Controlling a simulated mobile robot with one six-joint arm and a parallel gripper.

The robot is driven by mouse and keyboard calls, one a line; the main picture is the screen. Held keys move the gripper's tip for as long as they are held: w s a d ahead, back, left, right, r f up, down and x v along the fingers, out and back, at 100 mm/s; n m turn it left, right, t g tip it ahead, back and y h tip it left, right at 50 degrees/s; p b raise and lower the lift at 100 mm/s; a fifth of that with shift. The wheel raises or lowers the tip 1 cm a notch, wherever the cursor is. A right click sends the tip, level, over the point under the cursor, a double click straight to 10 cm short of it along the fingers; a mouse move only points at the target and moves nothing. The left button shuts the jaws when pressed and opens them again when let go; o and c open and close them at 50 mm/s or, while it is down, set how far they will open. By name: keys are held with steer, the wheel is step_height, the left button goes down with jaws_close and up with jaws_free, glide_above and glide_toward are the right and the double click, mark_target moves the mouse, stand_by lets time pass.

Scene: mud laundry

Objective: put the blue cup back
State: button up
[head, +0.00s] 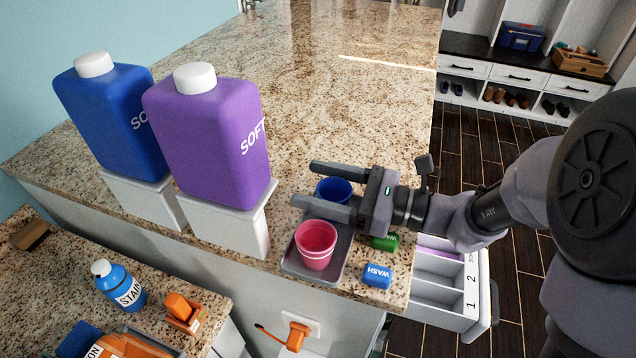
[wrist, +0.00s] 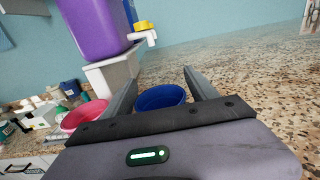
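The blue cup (head: 333,187) stands at the back end of a small grey tray (head: 292,262), behind the pink cup (head: 316,243); its base is hidden by my gripper. My gripper (head: 303,183) is level and low over the counter, with one finger on each side of the blue cup. In the wrist view the blue cup (wrist: 160,97) shows between the fingers (wrist: 160,78), with small gaps beside it, so the gripper looks open around it. The pink cup (wrist: 82,116) is outside the left finger there.
Purple (head: 205,140) and blue (head: 112,120) softener jugs stand on white dispensers to the left. A blue WASH block (head: 377,275) and a green block (head: 385,243) lie right of the tray. A numbered drawer (head: 440,290) is open below. The granite counter behind (head: 340,100) is clear.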

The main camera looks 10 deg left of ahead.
steer(key=shift+r, duration=0.2)
steer(key=shift+d+r+p, duration=0.1)
steer(key=shift+d+p, duration=0.2)
steer(key=d, duration=0.3)
steer(key=d+p, duration=0.1)
steer(key=d, duration=0.3)
steer(key=s+d+p, duration=0.1)
steer(key=d, duration=0.3)
steer(key=shift+d, duration=0.2)
